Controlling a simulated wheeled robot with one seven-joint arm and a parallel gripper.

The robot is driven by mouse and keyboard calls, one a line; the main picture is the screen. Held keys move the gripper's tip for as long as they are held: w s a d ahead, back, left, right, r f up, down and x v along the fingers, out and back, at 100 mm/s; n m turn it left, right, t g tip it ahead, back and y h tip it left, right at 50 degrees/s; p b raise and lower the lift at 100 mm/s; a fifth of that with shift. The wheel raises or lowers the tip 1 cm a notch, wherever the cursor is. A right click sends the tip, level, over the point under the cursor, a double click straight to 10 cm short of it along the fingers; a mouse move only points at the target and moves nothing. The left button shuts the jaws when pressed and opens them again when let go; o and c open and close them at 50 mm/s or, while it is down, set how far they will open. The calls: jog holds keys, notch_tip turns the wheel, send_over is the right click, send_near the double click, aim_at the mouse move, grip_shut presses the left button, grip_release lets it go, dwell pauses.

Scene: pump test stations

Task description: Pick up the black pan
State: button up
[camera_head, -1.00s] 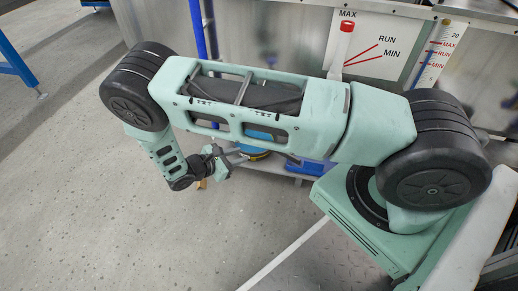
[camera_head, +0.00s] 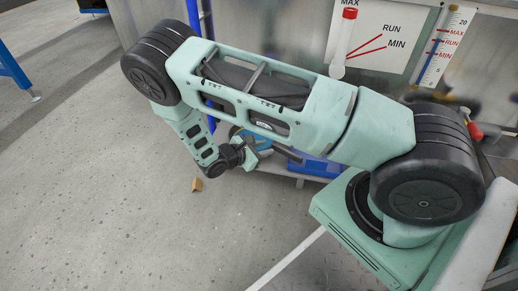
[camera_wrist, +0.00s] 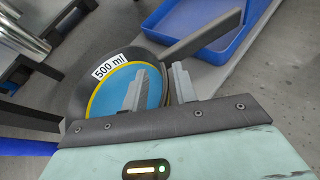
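The black pan (camera_wrist: 72,95) is in the left middle of the wrist view, with a blue inside, a yellow ring and a "500 ml" label. A dark grey bar (camera_wrist: 210,35), seemingly its handle, runs up and right from its rim. My gripper (camera_wrist: 159,88) is open, its two fingers apart in front of the pan's right side. Whether they touch the pan I cannot tell. In the head view the pan's blue inside (camera_head: 237,133) shows partly behind my arm, and my gripper (camera_head: 263,147) is beside it.
A blue tray (camera_wrist: 213,50) lies right of the pan; it also shows in the head view (camera_head: 315,168). A small brown piece (camera_head: 197,184) lies on the floor. A metal panel with gauges stands behind. Open floor is at the left.

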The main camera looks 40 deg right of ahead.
grip_shut()
dwell(1.4)
